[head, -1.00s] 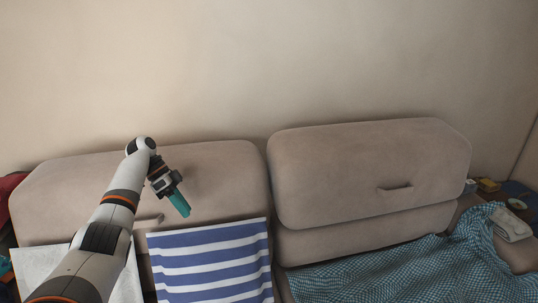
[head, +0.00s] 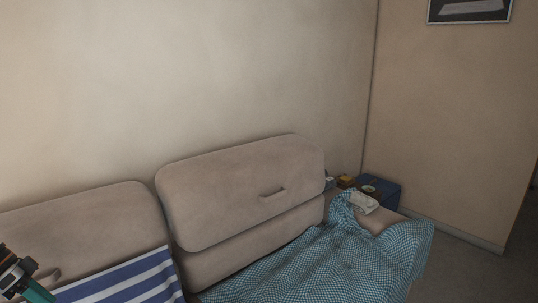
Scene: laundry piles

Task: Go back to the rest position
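My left gripper (head: 36,291) shows at the lower left corner of the head view, with teal fingers. It is over the left part of the sofa, beside the blue and white striped cloth (head: 125,283). Its fingers overlap in this view, so I cannot tell whether they are open or shut. My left arm is mostly out of the frame. My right gripper is not in view.
The beige sofa (head: 245,195) stands against the wall. A dark blue side table (head: 388,192) holds small items. Floor (head: 465,268) shows clear at the right.

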